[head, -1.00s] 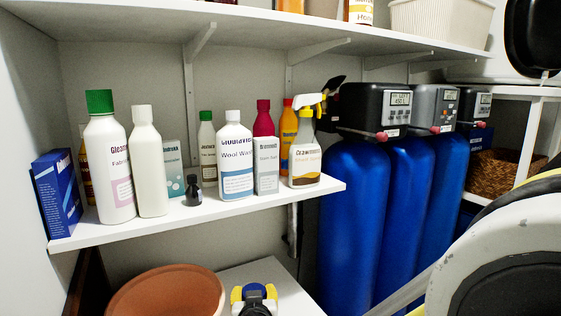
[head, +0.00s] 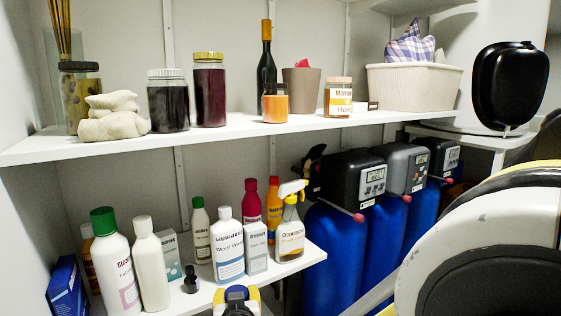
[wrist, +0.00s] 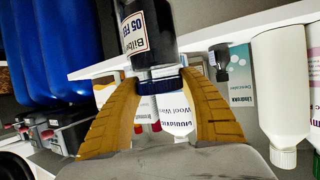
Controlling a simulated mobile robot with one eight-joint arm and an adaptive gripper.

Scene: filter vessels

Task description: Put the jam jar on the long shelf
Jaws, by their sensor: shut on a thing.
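My gripper (head: 238,298) shows at the bottom edge of the head view, in front of the lower shelf. Its yellow fingers, also in the wrist view (wrist: 163,110), are shut on the jam jar (wrist: 147,28). The jar is dark with a cream label reading in part "Bilb" and "05 FE", and a dark blue lid (wrist: 161,86) between the fingers. In the head view the jar is mostly cut off. The long shelf (head: 340,121) appears to be the white upper one, running across the head view above my gripper.
A gap shows between the dark-red and orange jars. The lower shelf (head: 205,291) is crowded with bottles. Blue tanks (head: 335,250) stand right.

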